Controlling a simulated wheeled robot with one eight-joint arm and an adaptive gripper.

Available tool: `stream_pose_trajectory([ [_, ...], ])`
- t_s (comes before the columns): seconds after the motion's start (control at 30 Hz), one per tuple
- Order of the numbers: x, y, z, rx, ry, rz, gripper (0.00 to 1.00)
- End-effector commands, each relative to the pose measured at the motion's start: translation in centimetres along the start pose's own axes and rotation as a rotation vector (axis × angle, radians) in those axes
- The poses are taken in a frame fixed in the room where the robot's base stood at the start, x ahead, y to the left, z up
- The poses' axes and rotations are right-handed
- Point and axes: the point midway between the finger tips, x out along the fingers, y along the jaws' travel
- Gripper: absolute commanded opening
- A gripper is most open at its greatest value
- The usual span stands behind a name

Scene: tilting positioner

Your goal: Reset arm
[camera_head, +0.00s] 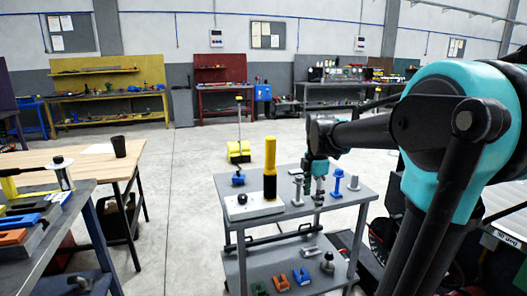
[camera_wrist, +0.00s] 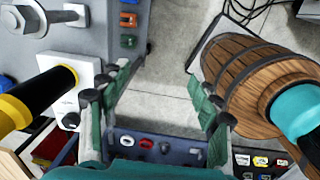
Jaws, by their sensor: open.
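My arm comes in from the right in the head view. My gripper (camera_head: 318,190) hangs over the right part of the grey cart (camera_head: 290,226). In the wrist view my gripper (camera_wrist: 168,68) has its two green fingers spread wide, with only floor showing between the tips and nothing held. A yellow and black cylinder (camera_head: 270,168) stands upright on a white block (camera_head: 250,208) on the cart top. In the wrist view the cylinder (camera_wrist: 40,95) is left of the fingers. A tilting positioner cannot be made out clearly.
Grey and blue bolts (camera_head: 337,183) stand near my gripper on the cart. A wooden barrel (camera_wrist: 240,70) is close to the right finger in the wrist view. A workbench (camera_head: 50,215) stands at the left. The floor (camera_head: 190,190) between bench and cart is clear.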

Motion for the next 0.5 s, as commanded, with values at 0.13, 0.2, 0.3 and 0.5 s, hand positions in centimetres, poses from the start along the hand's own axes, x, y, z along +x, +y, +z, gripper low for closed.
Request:
stream_pose_trajectory([
  [0.13, 3.0, -3.0, -0.1, 0.288, -0.003, 0.046, 0.63],
  [0.2, 4.7, -4.6, -0.1, 0.457, 0.002, 0.073, 0.63],
  [0.3, 6.9, -7.1, -0.3, 0.699, 0.015, 0.112, 0.63],
  [0.5, 11.3, -12.4, -0.8, 1.181, 0.069, 0.184, 0.63],
])
